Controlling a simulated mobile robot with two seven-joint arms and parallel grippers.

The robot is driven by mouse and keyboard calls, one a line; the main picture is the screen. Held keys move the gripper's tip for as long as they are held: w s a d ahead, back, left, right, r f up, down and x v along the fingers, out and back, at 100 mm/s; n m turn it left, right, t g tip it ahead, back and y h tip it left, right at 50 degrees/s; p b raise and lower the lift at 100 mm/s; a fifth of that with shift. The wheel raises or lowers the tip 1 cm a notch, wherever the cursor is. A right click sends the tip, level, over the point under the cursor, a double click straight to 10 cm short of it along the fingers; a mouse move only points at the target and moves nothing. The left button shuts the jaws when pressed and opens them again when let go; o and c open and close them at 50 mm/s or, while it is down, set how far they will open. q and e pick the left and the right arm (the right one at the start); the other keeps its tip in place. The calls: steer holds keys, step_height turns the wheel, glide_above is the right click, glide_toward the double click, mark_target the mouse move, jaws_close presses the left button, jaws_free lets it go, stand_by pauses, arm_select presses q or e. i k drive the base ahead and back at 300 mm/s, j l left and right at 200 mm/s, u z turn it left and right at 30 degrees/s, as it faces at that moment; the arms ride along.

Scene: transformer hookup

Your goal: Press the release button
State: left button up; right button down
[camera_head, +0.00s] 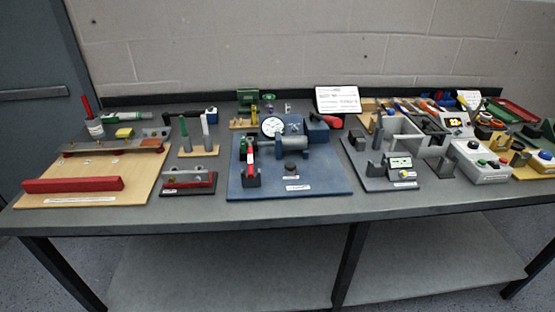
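Neither of my grippers shows in the head view. Which part is the release button I cannot tell. A dark round knob or button (290,167) sits near the front of the blue board (325,183) in the middle. The labels are too small to read.
The grey table (220,208) holds several stations. A wooden board with a red bar (73,184) is at the left. A gauge (272,127) stands on the blue board. A white sign (338,99) stands at the back. The front edge strip is clear.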

mark_target(290, 165)
steer(key=i+j, duration=0.1)
steer(key=j, duration=0.2)
steer(key=i+j, duration=0.15)
steer(key=j, duration=0.2)
steer(key=i+j, duration=0.1)
steer(key=j, duration=0.2)
steer(key=i+j, duration=0.15)
steer(key=j, duration=0.15)
